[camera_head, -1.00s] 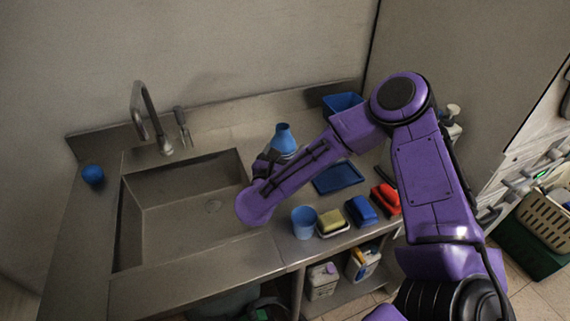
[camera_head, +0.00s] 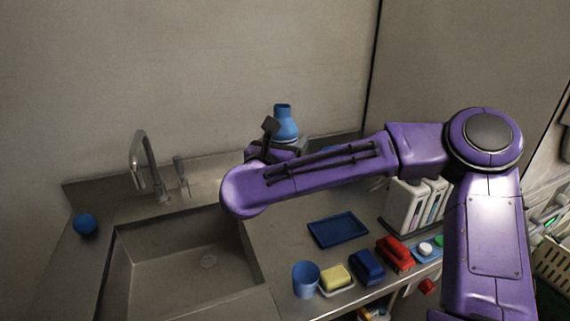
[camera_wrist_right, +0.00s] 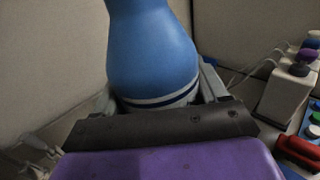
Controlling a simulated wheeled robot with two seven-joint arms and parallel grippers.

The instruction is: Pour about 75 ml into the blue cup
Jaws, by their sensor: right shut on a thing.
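My right gripper (camera_head: 272,146) is shut on a blue bottle (camera_head: 285,125) with a narrower neck and white and dark bands low on its body. The bottle is upright and held up near the back wall. It also fills the middle of the right wrist view (camera_wrist_right: 152,55), between the fingers, whose tips are mostly hidden. The blue cup (camera_head: 306,279) stands upright on the counter at the front, right of the sink and well apart from the bottle. Its contents cannot be made out. My left gripper is not in view.
A yellow sponge on a dish (camera_head: 336,279), a blue block (camera_head: 368,266) and a red brush-like thing (camera_head: 396,253) stand right of the cup. A blue tray (camera_head: 338,230) lies behind them. White bottles (camera_head: 408,205) stand at right. The sink (camera_head: 180,261) and faucet (camera_head: 147,166) are left.

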